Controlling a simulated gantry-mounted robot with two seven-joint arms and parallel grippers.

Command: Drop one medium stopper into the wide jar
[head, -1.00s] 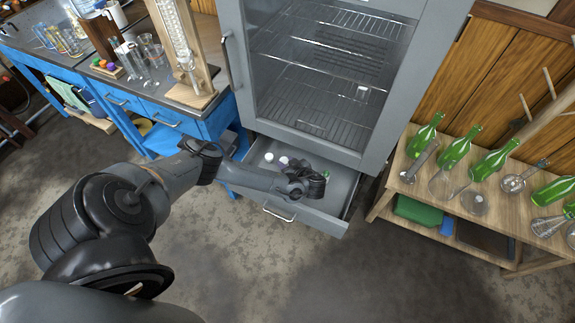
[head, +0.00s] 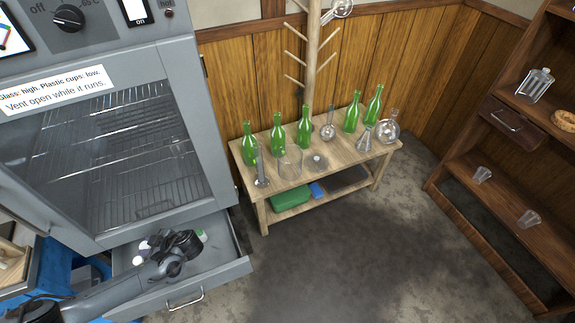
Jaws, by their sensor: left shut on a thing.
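My left gripper (head: 186,244) is inside the open drawer under the grey cabinet. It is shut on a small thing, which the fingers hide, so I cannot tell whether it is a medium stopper. Small pale pieces (head: 143,246) lie in the drawer left of the gripper. A green and white piece (head: 202,235) is just right of the fingers. I cannot tell their sizes. A wide, clear glass vessel (head: 290,164) stands upright on the wooden bench and may be the wide jar. My right gripper is not in view.
The drawer (head: 232,268) juts out below the cabinet's glass door (head: 110,150). The wooden bench (head: 350,160) carries several green bottles (head: 249,145) and glass flasks (head: 388,130). A brown shelf (head: 510,190) stands at the right. Floor between is clear.

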